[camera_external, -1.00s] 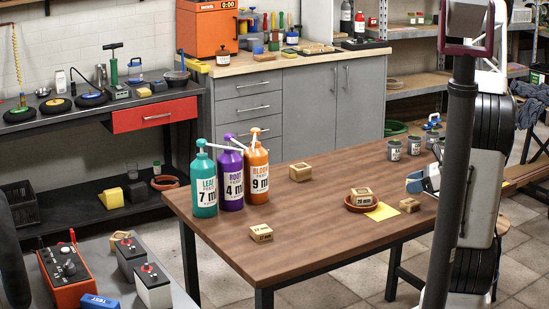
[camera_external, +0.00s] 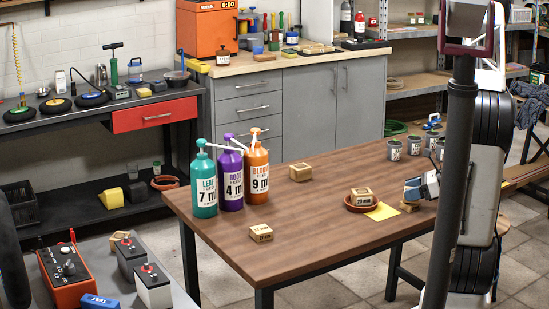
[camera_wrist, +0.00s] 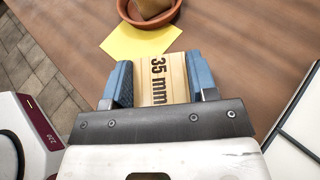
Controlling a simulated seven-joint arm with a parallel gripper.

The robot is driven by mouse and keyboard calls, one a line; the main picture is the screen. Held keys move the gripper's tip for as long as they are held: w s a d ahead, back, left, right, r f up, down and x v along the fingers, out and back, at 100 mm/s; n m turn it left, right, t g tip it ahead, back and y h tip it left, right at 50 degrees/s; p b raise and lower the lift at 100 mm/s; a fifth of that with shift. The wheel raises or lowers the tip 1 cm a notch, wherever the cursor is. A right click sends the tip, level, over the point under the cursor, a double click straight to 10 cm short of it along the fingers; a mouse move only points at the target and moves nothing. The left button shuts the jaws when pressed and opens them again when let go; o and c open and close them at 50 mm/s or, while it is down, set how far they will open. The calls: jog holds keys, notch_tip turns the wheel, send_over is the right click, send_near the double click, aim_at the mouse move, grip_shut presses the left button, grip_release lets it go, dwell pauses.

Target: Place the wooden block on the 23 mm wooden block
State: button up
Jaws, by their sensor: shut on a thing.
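A small wooden block marked "35 mm" (camera_wrist: 162,80) is between the blue fingers of my gripper (camera_wrist: 160,85) in the wrist view. In the external view my gripper (camera_external: 413,190) is low at the right of the table, over this block (camera_external: 409,206), which shows only partly. Another wooden block (camera_external: 362,198) sits in a terracotta saucer (camera_external: 350,207) to the left of my gripper. One block (camera_external: 261,233) lies near the front left edge and another (camera_external: 301,172) near the back. I cannot read which is 23 mm.
A yellow sheet (camera_external: 382,212) lies between the saucer and my gripper. Teal, purple and orange pump bottles (camera_external: 257,175) stand at the table's left. Several small grey pots (camera_external: 394,150) stand at the back right. The table's middle (camera_external: 310,220) is clear.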

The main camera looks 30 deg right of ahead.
jog(key=shift+f, duration=0.3)
jog(key=o, duration=1)
jog(key=shift+r, duration=0.1)
jog(key=shift+v, duration=6.05)
